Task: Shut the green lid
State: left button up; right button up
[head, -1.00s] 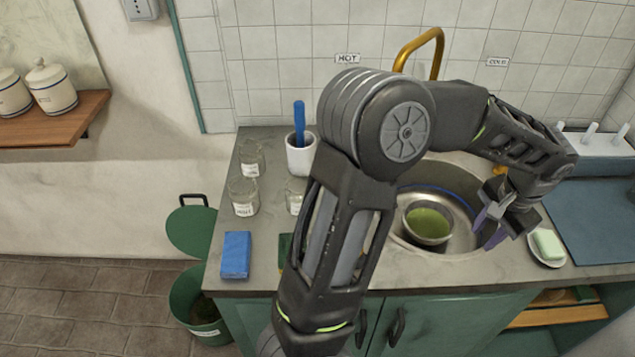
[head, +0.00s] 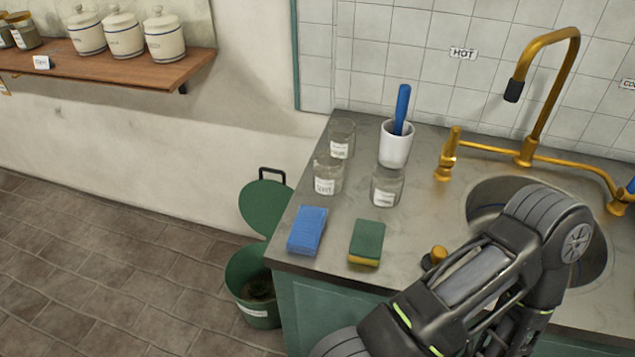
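The green lid (head: 266,207) is round with a dark handle (head: 271,174) at its top. It stands raised open at the back of a green bin (head: 247,297) on the floor, left of the counter. The bin's mouth is uncovered and something dark lies inside; a white label is on its front. One of my arms shows at the lower right, over the counter and sink, far from the lid. Neither gripper shows in the head view now.
The counter (head: 310,255) edge stands right beside the bin. On it are a blue sponge (head: 307,230), a green and yellow sponge (head: 367,243), several glass jars and a white cup (head: 396,146). A wooden shelf (head: 120,72) hangs at upper left. The tiled floor (head: 110,270) left of the bin is clear.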

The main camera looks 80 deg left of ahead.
aim_at(262, 204)
jog(key=i+j+u, duration=0.1)
jog(key=u, duration=3)
jog(key=i+j, duration=0.1)
jog(key=j, duration=1)
jog(key=i+j, duration=0.45)
jog(key=j, duration=0.15)
jog(key=i+j, duration=0.45)
jog(key=j, duration=0.15)
jog(key=i+l, duration=0.1)
jog(key=i, duration=0.25)
jog(key=i+l, duration=0.1)
jog(key=i, duration=0.3)
jog(key=l+z, duration=0.05)
